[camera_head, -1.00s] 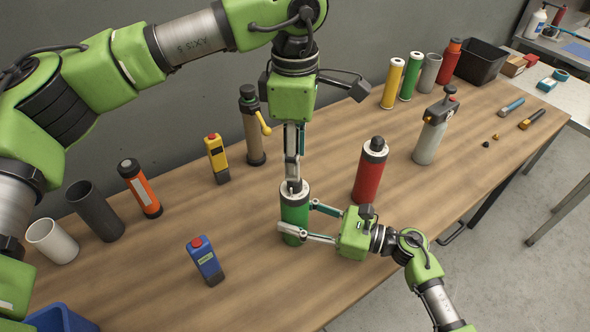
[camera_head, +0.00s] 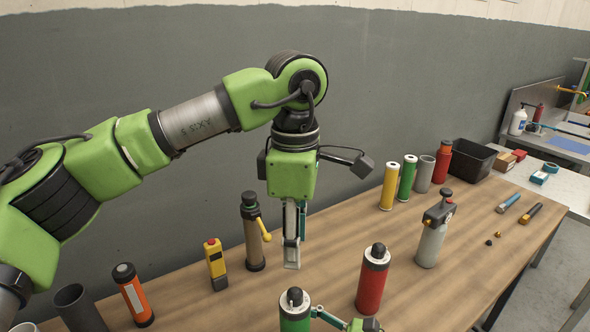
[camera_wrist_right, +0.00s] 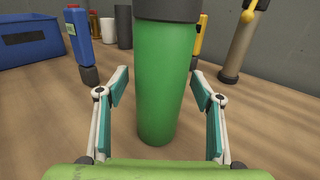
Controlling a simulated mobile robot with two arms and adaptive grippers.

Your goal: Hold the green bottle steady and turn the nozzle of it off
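The green bottle (camera_head: 295,324) stands at the bottom edge of the head view, with a dark nozzle on a pale top; its lower body is cut off there. Its green body fills the middle of the right wrist view (camera_wrist_right: 165,80), upright on the table, top out of frame. My right gripper (camera_wrist_right: 161,75) has one finger on each side of the bottle, with a narrow gap at least on the left. My left gripper (camera_head: 292,266) points down, above and behind the bottle, apart from the nozzle. Its fingers overlap edge-on, so their opening is unclear; nothing shows in it.
A red bottle (camera_head: 372,282) stands right of the green one. Behind are a brown bottle with a yellow lever (camera_head: 253,235), a yellow device (camera_head: 215,264) and an orange flashlight (camera_head: 133,296). A grey bottle (camera_head: 431,240) is further right. A blue bin (camera_wrist_right: 30,42) shows in the wrist view.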

